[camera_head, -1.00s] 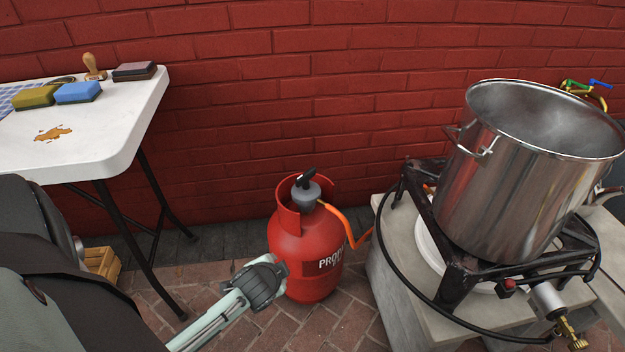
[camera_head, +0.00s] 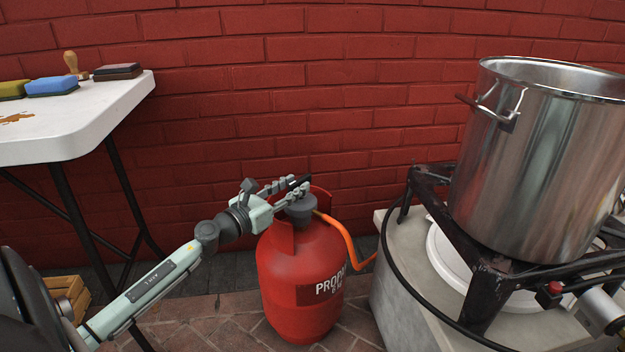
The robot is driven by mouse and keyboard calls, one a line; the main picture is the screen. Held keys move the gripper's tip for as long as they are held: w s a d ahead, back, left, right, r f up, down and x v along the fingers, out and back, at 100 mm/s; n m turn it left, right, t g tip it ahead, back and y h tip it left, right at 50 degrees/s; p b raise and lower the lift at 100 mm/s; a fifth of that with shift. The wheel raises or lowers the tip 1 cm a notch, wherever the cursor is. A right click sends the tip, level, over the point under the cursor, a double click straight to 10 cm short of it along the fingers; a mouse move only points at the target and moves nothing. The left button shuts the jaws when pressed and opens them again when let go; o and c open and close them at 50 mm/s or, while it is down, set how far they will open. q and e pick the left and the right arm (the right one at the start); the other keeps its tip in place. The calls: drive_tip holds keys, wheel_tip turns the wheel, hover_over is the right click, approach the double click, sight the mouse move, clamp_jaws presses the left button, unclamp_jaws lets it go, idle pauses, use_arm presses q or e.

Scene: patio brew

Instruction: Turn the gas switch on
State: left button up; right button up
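The red propane bottle (camera_head: 300,275) stands upright on the brick paving in the middle of the head view. Its grey regulator (camera_head: 301,208) sits on top inside the red collar, with the black gas switch (camera_head: 299,184) on it. My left gripper (camera_head: 292,188) reaches in from the left at the height of the switch, its fingers at or beside it. The fingers partly cover the switch. I cannot tell whether they touch it or how far they are apart. My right gripper is not in view.
An orange hose (camera_head: 343,238) runs from the regulator to the right. A steel pot (camera_head: 545,160) stands on a black burner frame (camera_head: 484,275) over a stone block. A white table (camera_head: 75,130) with sponges is at the left. A red brick wall (camera_head: 330,90) closes the back.

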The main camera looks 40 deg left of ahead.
sight(310, 176)
use_arm(q)
drive_tip(key=w, duration=0.6)
drive_tip(key=shift+w+d, duration=0.1)
drive_tip(key=shift+d, duration=0.1)
clamp_jaws()
